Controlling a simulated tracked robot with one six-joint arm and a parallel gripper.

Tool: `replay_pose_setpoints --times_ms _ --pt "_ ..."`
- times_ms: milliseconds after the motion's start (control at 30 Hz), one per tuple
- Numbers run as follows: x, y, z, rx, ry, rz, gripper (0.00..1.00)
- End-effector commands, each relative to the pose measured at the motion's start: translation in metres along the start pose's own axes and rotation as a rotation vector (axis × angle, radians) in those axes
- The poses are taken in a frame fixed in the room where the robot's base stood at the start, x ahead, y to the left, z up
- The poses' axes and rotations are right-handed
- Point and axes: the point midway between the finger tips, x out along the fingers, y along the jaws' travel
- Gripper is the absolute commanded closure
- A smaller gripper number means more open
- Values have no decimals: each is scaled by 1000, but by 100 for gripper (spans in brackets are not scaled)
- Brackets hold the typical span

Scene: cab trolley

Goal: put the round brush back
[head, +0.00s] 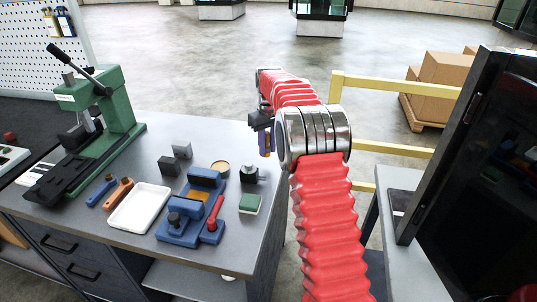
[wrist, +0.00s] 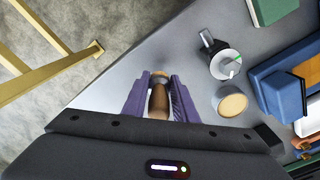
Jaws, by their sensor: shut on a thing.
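My gripper (wrist: 159,90) has purple fingers and is shut on a brown wooden piece with a paler end, which I take to be the round brush (wrist: 158,100). Its bristles cannot be made out. In the head view my gripper (head: 265,143) hangs at the right edge of the grey bench (head: 225,250), to the right of the objects there. The brush is mostly hidden in that view.
Near the bench's right side are a small dark-and-silver device (head: 249,174), a round tan disc (head: 220,168), a green block (head: 250,203) and a blue fixture (head: 190,210). Further left are a white tray (head: 138,207) and a green press (head: 105,110). Yellow rails (head: 395,86) stand behind my arm.

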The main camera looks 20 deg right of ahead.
Motion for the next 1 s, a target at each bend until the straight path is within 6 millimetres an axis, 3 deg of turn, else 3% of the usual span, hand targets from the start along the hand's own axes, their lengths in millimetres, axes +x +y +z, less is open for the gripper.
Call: replay_pose_setpoints --times_ms 233,700,733,1000 --pt "30 0 2 0 -3 -1 100" --pt "36 0 2 0 -1 -1 100" --pt "36 0 2 0 -1 -1 73" --pt "36 0 2 1 -1 -1 56"
